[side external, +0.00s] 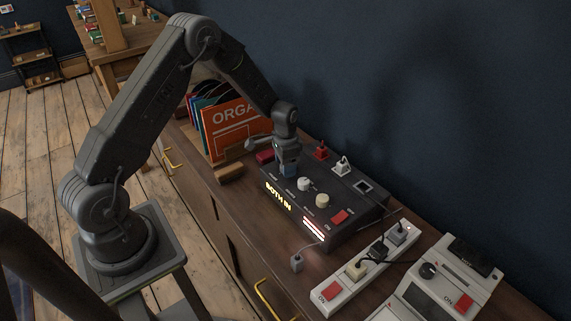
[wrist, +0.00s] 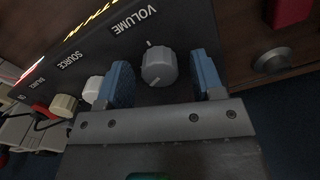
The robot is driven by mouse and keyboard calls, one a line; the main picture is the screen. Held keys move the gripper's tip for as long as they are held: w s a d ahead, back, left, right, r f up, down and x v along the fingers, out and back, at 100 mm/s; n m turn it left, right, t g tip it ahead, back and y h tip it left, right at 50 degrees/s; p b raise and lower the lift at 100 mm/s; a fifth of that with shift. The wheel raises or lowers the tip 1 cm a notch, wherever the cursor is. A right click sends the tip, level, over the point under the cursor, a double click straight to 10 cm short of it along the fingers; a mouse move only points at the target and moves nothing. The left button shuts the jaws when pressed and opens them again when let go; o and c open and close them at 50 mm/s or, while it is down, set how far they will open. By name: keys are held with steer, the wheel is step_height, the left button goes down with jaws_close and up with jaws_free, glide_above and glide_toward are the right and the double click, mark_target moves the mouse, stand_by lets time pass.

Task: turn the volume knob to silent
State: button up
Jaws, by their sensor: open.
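The volume knob (wrist: 159,68) is a grey round knob below the VOLUME label (wrist: 134,20) in the wrist view. A pale line shows on its lower left edge, and a small light tick is on the panel just above it. My gripper (wrist: 163,78) is open, with one blue finger on each side of the knob; I cannot tell whether either touches it. In the side view my gripper (side external: 289,168) points down over the far left end of the dark control box (side external: 345,235) and hides the volume knob.
A white source knob (side external: 304,184), a cream knob (side external: 322,200) and a red switch (side external: 340,216) share the box top.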

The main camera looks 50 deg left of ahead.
steer(key=shift+f, duration=0.1)
steer(key=shift+c, duration=0.4)
steer(key=c, duration=0.8)
steer(key=shift+c, duration=0.2)
steer(key=shift+n, duration=0.4)
steer(key=n, duration=0.5)
steer(key=shift+n, duration=0.3)
steer(key=n, duration=0.6)
